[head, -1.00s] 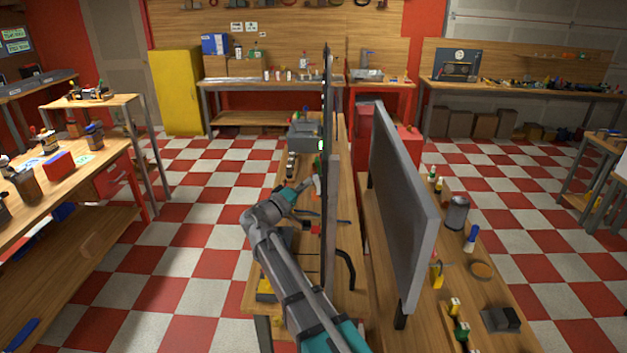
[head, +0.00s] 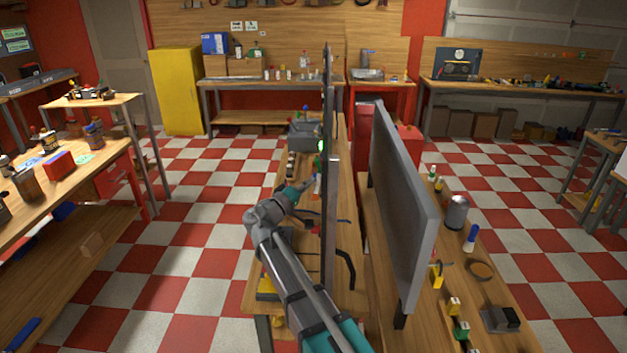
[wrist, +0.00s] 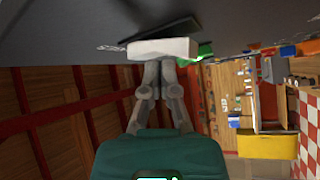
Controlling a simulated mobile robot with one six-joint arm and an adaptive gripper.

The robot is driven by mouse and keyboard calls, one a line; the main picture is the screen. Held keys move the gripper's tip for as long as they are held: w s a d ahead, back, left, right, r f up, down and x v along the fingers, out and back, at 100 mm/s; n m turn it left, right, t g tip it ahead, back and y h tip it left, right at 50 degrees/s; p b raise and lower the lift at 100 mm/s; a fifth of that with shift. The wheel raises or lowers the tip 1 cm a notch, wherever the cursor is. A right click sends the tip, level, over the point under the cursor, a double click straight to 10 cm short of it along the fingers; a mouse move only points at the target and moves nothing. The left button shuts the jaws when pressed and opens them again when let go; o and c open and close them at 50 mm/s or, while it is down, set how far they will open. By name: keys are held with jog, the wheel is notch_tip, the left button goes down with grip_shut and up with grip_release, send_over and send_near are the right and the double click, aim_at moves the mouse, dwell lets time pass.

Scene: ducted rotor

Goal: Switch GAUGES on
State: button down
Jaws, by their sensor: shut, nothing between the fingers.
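A dark upright panel (head: 329,200) stands edge-on at the bench in the head view, and its face fills the top of the wrist view (wrist: 60,30). A white block-shaped switch part (wrist: 163,48) sticks out from the panel. Small lettering beside it is too small to read, so I cannot tell whether it says GAUGES. My gripper (wrist: 159,64) is shut and empty, its fingertips at the white part; I cannot tell whether they touch. In the head view my gripper (head: 306,183) is close to the panel's left side. A green light (wrist: 205,50) glows beside the white part.
The bench (head: 262,290) under the panel carries a grey box (head: 304,135), dark cables and small items. A second grey panel (head: 400,190) stands to the right. Checkered floor (head: 200,240) is open at the left.

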jog(key=shift+a+f, duration=0.1)
jog(key=shift+a, duration=0.05)
jog(key=shift+a+f+b, duration=0.3)
jog(key=shift+a+b, duration=0.05)
jog(key=shift+a, duration=0.25)
jog(key=shift+a, duration=0.1)
jog(key=shift+w+a+f+b, duration=0.1)
jog(key=shift+a+f+b, duration=0.25)
jog(key=shift+a, duration=0.4)
jog(key=shift+a+f+b, duration=0.35)
jog(key=shift+a+b, duration=0.05)
jog(key=shift+a, duration=0.35)
jog(key=shift+w+a+f+b, duration=0.1)
jog(key=shift+a+f+b, duration=0.25)
jog(key=shift+a, duration=0.4)
jog(key=shift+s, duration=0.15)
